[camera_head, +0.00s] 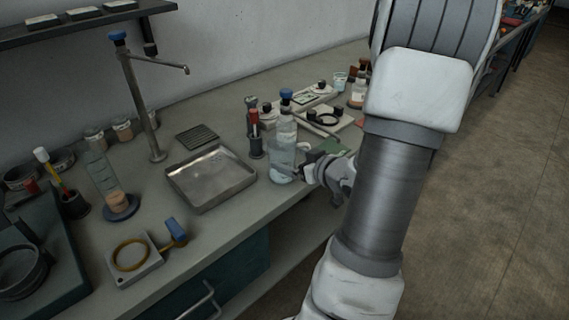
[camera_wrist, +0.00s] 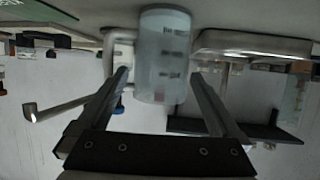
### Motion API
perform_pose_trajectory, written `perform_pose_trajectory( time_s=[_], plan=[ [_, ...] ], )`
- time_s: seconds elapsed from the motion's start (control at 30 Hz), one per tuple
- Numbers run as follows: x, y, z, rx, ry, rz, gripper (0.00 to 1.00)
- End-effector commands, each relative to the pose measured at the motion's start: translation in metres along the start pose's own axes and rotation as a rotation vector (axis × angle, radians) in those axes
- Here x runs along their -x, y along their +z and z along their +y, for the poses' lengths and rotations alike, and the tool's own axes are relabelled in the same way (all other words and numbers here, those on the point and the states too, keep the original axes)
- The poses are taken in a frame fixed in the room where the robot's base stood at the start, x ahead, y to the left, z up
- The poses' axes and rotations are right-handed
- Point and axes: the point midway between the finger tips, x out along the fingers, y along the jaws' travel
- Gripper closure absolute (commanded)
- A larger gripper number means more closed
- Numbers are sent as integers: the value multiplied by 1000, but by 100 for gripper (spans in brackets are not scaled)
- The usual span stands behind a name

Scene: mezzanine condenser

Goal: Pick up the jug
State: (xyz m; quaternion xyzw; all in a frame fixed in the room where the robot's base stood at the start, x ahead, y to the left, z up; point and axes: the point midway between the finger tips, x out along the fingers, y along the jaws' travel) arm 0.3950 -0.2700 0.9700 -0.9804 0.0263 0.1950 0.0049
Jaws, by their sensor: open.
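The jug (camera_head: 283,162) is a clear, pale bluish vessel standing upright on the bench, right of the metal tray. In the wrist view, which is upside down, the jug (camera_wrist: 163,55) shows dark markings and a handle (camera_wrist: 108,50) on its left side. My gripper (camera_head: 308,170) is just right of the jug in the head view, at about its height. In the wrist view my gripper (camera_wrist: 160,74) is open, its two fingers on either side of the jug's outline. I cannot tell how far the jug is between them. My arm hides part of the bench.
Several small items crowd the bench behind. The bench's front edge is near the gripper.

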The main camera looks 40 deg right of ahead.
Motion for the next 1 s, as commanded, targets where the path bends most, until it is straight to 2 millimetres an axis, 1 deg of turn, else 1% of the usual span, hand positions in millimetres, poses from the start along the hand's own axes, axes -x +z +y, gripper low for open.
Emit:
perform_pose_trajectory(
  time_s=[0.2,0.3,0.4,0.6,0.67,0.7,0.87,1.0],
  plan=[
    [-33,5,-3,0,-4,1,0],
    [-44,4,-3,0,-2,0,0],
    [-49,3,-3,-1,-2,0,0],
    [-49,3,-2,-1,-1,0,0],
    [-49,3,-2,0,-1,0,9],
    [-49,3,-2,0,-1,0,16],
    [-48,3,-2,0,-1,0,45],
    [-48,3,-2,0,-1,0,70]
  ],
)
